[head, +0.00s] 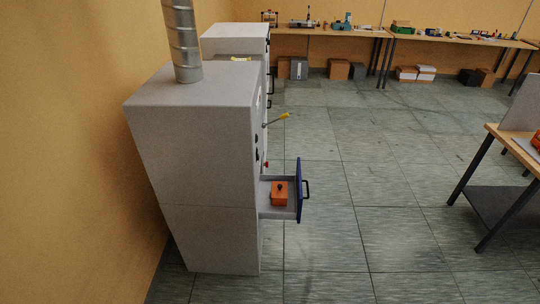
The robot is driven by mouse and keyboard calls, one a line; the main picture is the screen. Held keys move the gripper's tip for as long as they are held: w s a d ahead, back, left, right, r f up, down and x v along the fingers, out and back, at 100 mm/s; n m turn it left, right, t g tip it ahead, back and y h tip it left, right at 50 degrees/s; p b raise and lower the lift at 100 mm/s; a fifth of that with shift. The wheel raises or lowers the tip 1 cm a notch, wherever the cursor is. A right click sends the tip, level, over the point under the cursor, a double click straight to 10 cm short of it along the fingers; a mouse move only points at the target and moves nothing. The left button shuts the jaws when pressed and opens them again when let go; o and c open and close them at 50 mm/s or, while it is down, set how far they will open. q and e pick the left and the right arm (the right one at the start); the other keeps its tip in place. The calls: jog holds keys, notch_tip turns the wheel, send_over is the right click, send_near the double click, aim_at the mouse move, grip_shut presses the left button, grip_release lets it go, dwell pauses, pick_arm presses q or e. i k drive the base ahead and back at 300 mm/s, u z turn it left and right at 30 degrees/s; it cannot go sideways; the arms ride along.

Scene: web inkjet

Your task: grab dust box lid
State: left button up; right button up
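A small orange box (279,198) with a dark knob (280,187) on top sits in an open drawer (267,210) of the grey cabinet. I cannot tell whether the orange top is a separate lid. The drawer has a blue front panel (299,190) with a black handle (307,189) and is pulled out to the right. Neither of my grippers is in view.
The tall grey cabinet (204,170) stands along the yellow wall, with a metal duct on top and a yellow-tipped lever (283,116) at its side. A table (491,170) stands at the right. Tiled floor between them is clear. Workbenches line the back wall.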

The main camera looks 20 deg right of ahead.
aim_at(279, 189)
jog(key=z, duration=0.25)
jog(key=i, duration=1.55)
jog(key=z, duration=0.25)
